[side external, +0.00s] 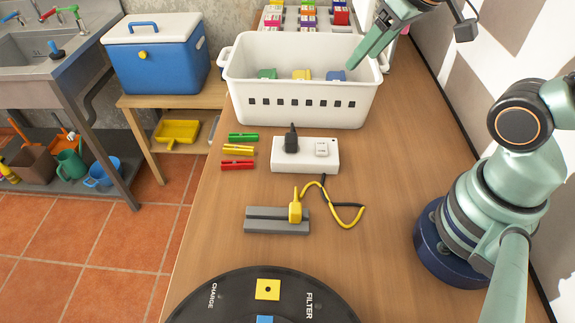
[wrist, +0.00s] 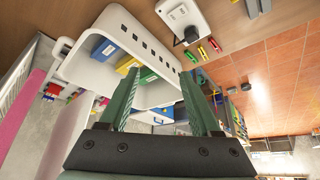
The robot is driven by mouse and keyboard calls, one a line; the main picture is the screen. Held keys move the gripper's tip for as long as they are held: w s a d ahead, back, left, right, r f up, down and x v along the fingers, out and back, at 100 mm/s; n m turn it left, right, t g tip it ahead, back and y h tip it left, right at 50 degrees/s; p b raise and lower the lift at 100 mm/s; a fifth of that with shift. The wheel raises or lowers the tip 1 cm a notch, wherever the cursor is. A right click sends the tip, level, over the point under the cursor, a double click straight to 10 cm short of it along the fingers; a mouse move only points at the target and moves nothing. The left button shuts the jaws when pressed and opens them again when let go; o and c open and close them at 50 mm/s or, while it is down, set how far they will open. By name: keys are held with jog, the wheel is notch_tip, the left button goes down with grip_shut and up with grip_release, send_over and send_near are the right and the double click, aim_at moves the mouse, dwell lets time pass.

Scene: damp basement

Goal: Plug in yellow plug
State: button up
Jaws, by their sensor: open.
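The yellow plug (side external: 296,211) stands upright on a grey block (side external: 262,225) in the side view. The strip (wrist: 178,14) and black plug (wrist: 190,34) also show in the wrist view; the yellow plug does not. My gripper (side external: 358,60) is over the right end of the white basket, far from the yellow plug. Its fingers (wrist: 158,75) are apart and empty.
The white basket (side external: 300,117) holds green, yellow and blue items. Green, yellow and red small pieces (side external: 238,150) lie left of the strip. A black round disc (side external: 220,300) is at the front. A blue cooler (side external: 155,65) stands left. Table right of the cord is clear.

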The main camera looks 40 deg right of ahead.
jog(key=n+g, duration=0.6)
jog(key=n, duration=2.1)
send_over(296, 205)
notch_tip(296, 205, down, 10)
jog(key=shift+a+f, duration=0.2)
jog(key=shift+f, duration=0.05)
jog(key=shift+w, duration=0.1)
jog(key=shift+f, duration=3.45)
jog(key=shift+d+f, duration=0.15)
jog(key=shift+f, duration=2.45)
jog(key=shift+c, duration=0.3)
